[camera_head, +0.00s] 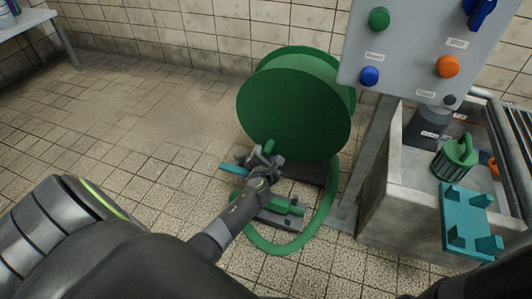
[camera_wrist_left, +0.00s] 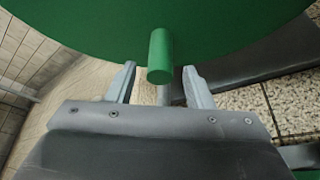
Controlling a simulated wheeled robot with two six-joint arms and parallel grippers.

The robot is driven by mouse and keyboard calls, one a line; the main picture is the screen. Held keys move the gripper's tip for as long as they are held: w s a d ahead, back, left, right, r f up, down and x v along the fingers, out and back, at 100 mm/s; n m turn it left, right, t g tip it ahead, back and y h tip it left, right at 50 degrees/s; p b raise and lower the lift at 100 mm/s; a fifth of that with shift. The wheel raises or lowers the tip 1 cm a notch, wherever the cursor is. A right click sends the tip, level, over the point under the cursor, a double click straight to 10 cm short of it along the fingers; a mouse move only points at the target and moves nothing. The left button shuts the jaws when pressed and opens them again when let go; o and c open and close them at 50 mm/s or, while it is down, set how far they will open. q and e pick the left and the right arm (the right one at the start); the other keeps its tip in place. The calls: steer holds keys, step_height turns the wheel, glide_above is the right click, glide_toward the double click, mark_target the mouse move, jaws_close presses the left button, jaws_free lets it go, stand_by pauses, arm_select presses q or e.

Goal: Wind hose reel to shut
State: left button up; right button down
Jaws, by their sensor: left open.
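The green hose reel (camera_head: 295,105) stands on the tiled floor against the wall, its round face towards me. Its short green crank handle (camera_head: 269,147) sticks out low on the face. In the left wrist view the handle (camera_wrist_left: 160,56) lies between the two open fingers, with a gap on each side. My left gripper (camera_head: 265,157) is open at the handle, and its fingers partly cover it in the head view. A green hose (camera_head: 329,205) loops from the reel onto the floor. My right gripper is not in view.
A grey control panel (camera_head: 420,50) with coloured knobs stands right of the reel. Below it is a concrete trough (camera_head: 385,195) with a green watering-can-like item (camera_head: 455,157) and a teal bracket (camera_head: 467,222). A bench (camera_head: 25,22) is at far left. Floor left of the reel is clear.

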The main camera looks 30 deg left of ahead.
arm_select(q)
steer(key=shift+b+x, duration=1.05)
steer(key=shift+x, duration=0.45)
steer(key=shift+w+a+f, duration=0.1)
steer(key=shift+w+a, duration=0.1)
steer(key=shift+w, duration=0.1)
steer(key=shift+c, duration=0.5)
jaws_close()
